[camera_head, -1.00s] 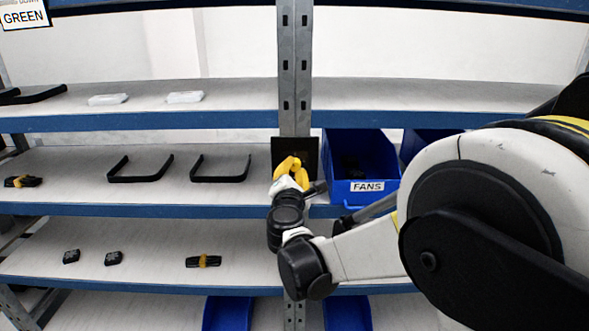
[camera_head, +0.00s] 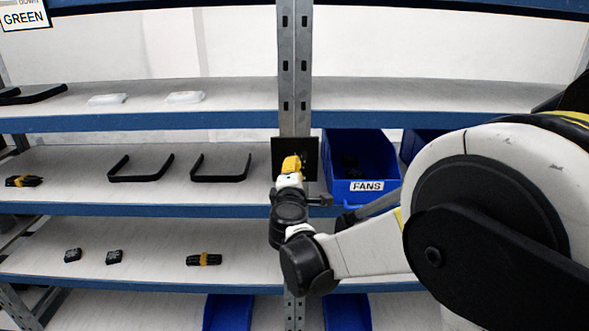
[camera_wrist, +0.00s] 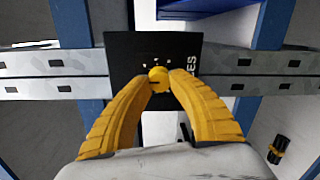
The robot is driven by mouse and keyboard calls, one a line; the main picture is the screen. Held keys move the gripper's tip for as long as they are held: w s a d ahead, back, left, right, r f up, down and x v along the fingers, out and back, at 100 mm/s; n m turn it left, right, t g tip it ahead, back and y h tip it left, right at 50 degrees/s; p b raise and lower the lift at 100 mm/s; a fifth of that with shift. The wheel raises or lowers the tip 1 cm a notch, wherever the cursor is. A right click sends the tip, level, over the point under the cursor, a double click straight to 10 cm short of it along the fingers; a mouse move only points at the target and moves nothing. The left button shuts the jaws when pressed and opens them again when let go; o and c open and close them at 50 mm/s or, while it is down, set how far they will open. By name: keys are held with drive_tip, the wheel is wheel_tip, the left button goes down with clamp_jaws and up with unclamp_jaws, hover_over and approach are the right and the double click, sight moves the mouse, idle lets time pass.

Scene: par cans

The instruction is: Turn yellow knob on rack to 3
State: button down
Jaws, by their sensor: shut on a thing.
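The yellow knob (camera_wrist: 158,75) sits on a black panel (camera_wrist: 122,50) fixed to the rack's upright; a dark mark shows on its face. Small white marks stand above the knob, too small to read. My gripper (camera_wrist: 160,82) has its two yellow fingers shut on the knob, one on each side, in the wrist view. In the head view my gripper (camera_head: 291,164) reaches the black panel (camera_head: 311,148) and hides the knob. The setting of the knob cannot be read.
A blue bin labelled FANS (camera_head: 367,187) stands just right of the panel. Black U-shaped handles (camera_head: 222,178) lie on the shelf to the left. The metal upright (camera_head: 295,70) runs above the panel. Shelf edges lie above and below my gripper.

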idle(0.3)
drive_tip(key=c, duration=1.1)
unclamp_jaws()
drive_tip(key=shift+a, duration=0.1)
drive_tip(key=s+a, duration=0.1)
drive_tip(key=s, duration=1.1)
drive_tip(key=shift+a+r, duration=0.15)
drive_tip(key=shift+r, duration=0.1)
drive_tip(key=shift+w, duration=0.1)
